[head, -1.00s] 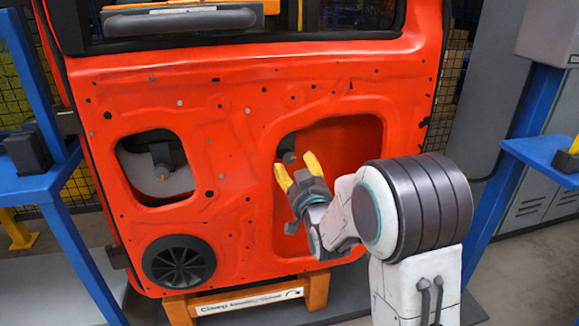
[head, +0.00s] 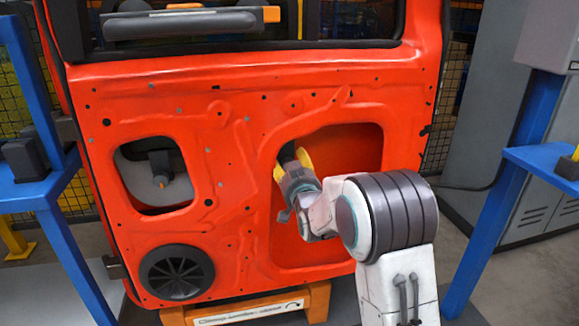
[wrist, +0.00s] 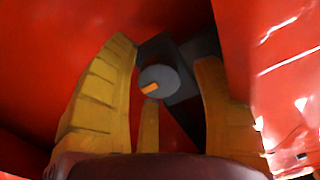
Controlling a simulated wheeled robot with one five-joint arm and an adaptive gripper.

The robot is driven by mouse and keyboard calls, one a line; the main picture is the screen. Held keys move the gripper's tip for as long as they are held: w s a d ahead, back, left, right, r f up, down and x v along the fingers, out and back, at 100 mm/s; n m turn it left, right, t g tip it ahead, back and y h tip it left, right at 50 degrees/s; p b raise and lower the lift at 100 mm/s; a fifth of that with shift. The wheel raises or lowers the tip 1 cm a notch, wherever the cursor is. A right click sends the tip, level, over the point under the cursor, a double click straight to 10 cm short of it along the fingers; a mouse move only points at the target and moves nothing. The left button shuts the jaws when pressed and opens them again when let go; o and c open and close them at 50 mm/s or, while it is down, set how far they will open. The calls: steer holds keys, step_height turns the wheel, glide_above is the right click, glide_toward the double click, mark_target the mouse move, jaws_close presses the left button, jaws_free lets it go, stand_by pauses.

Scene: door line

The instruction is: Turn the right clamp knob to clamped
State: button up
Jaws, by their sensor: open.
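The right clamp knob is a grey round knob with an orange mark, seen in the wrist view (wrist: 157,80) on a dark block in the door's right opening. In the head view my gripper mostly hides it. My gripper (head: 291,165) reaches into that opening with its yellow fingers around the knob's place. In the wrist view the open fingers (wrist: 170,90) stand to the left and right of the knob, with gaps on both sides. The left clamp knob (head: 161,178) shows in the smaller left opening of the red door panel (head: 235,100).
A black speaker (head: 176,267) sits low on the door. An orange stand with a label (head: 250,310) is below. Blue posts (head: 505,200) with shelves flank the door on both sides.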

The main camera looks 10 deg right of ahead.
steer(key=shift+o, duration=0.2)
steer(key=shift+r, duration=0.15)
steer(key=c, duration=1.2)
